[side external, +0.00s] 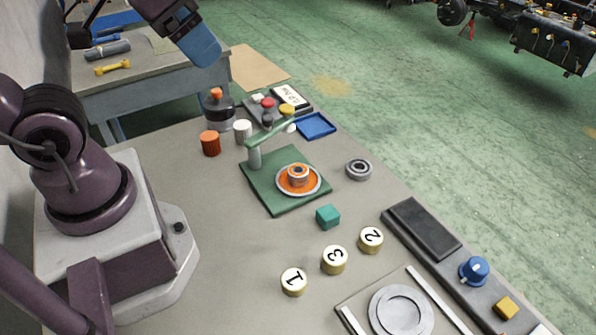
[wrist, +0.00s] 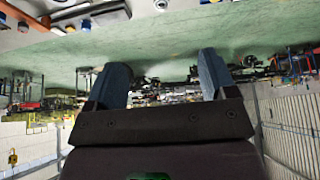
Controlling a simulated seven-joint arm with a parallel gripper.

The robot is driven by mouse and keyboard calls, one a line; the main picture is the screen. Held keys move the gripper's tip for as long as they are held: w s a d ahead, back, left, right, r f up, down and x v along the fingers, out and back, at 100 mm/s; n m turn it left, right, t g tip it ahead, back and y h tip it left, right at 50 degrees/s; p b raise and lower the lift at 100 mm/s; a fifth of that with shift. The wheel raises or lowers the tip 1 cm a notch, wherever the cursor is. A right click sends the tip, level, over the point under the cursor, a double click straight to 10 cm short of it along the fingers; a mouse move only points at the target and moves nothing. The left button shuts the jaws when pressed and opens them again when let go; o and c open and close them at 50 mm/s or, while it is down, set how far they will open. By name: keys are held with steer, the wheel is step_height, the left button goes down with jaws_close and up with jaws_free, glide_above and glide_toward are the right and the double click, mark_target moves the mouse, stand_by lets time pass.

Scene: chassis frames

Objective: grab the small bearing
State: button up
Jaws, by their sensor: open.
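A small grey ring-shaped bearing (side external: 359,169) lies flat on the bench, just right of the green press fixture (side external: 262,197). A second small ring part (side external: 298,174), grey with orange, sits on an orange-and-silver disc on that fixture; I cannot tell whether it is also a bearing. My gripper (side external: 205,50) is high above the back left of the bench, well apart from both. Its two blue fingers (wrist: 162,80) are apart with nothing between them in the wrist view. A small grey thing at the wrist view's top edge is too cut off to name.
A teal cube (side external: 328,216) and numbered round pieces (side external: 334,260) stand in front of the fixture. A blue tray (side external: 315,125), bottle (side external: 219,112) and red cylinder (side external: 210,143) stand behind. A dark panel with a blue knob (side external: 474,270) lines the right edge.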

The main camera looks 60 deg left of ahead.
steer(key=w+d+f+m+g+y, duration=0.1)
steer(key=w+d+f+m+y, duration=0.2)
steer(key=f+m, duration=0.3)
steer(key=w+d+f+m+g+y, duration=0.1)
steer(key=w+d+f+m+y, duration=0.3)
steer(key=f, duration=0.9)
steer(key=w+d+f+m+g+y, duration=0.2)
steer(key=w+f+m+y, duration=0.3)
steer(key=f+m, duration=0.4)
steer(key=shift+w+d+f+y, duration=0.1)
steer(key=shift+d+f+y, duration=0.3)
steer(key=shift+d+f, duration=0.25)
steer(key=shift+w+r+m+t+y, duration=0.15)
steer(key=shift+w+r+m+t, duration=0.2)
steer(key=shift+w, duration=0.25)
steer(key=shift+w+r+m+t+y, duration=0.15)
steer(key=shift+w+r+m+t, duration=0.1)
steer(key=shift+w+r, duration=0.3)
glide_toward(298, 171)
steer(key=x, duration=0.3)
steer(key=shift+w+a, duration=0.15)
steer(key=shift+w, duration=0.25)
steer(key=shift+s+x, duration=0.15)
steer(key=shift+x, duration=1.35)
steer(key=shift+s+x, duration=0.15)
steer(key=shift+x, duration=1.35)
steer(key=c, duration=1.1)
